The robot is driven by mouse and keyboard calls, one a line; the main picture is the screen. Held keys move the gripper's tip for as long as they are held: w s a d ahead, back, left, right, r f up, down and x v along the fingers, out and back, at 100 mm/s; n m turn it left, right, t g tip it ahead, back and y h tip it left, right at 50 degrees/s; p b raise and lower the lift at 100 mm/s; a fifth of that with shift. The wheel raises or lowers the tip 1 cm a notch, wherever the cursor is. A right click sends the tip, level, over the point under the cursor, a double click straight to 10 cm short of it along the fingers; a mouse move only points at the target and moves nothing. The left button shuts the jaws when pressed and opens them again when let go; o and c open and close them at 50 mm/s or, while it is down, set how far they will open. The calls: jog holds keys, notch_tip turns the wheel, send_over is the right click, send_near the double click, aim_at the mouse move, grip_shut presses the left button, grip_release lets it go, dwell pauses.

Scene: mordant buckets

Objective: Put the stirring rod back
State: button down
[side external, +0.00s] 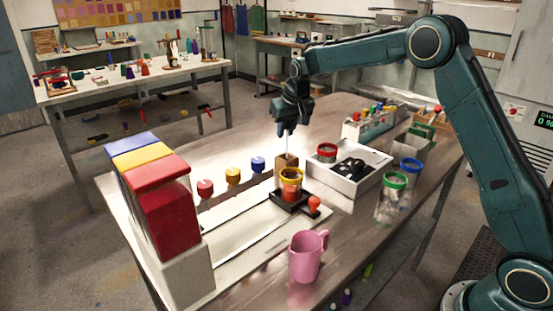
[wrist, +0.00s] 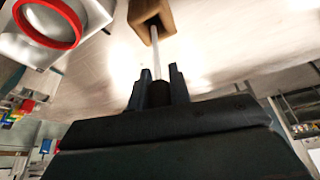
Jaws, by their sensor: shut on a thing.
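My gripper (side external: 287,130) is shut on the stirring rod (side external: 287,146), a thin pale rod that points down toward a small wooden block holder (side external: 281,167). The holder stands upright on the table, just behind a yellow-rimmed jar (side external: 291,180).
A white tray (side external: 340,183) with a red-rimmed jar (side external: 327,152) and a black item is right of the holder. Red, yellow and blue knobs (side external: 232,176) stand left.

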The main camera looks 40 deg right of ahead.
aim_at(287, 136)
jog(key=shift+f, duration=2.05)
jog(key=shift+f, duration=0.15)
jog(key=c, duration=1.3)
grip_release()
jog(key=v, duration=1.2)
jog(key=shift+r, duration=0.2)
